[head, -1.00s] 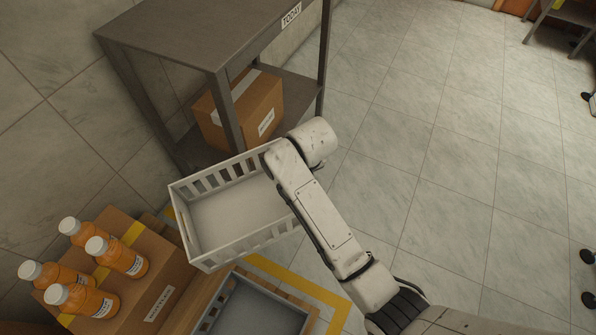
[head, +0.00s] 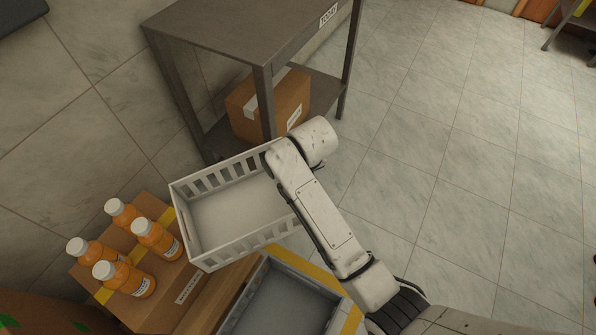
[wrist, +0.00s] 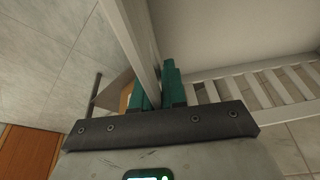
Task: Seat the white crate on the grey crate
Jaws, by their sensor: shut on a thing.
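The white crate (head: 236,251) is empty and hangs in the air in the head view, with slatted sides and its open top facing up. My gripper (wrist: 154,86) shows in the wrist view, its teal fingers closed on the rim of the white crate (wrist: 283,80). In the head view my arm hides the fingers at the crate's right side. The grey crate (head: 237,312) lies lower, at the bottom of the head view, and the picture's edge cuts it off. The white crate is apart from it, above and up-left of it in the picture.
A cardboard box (head: 150,312) with several orange bottles (head: 157,238) on it stands left of the grey crate. A metal shelf table (head: 225,35) with a taped box (head: 285,105) on its lower shelf is behind. The tiled floor (head: 470,150) at right is clear.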

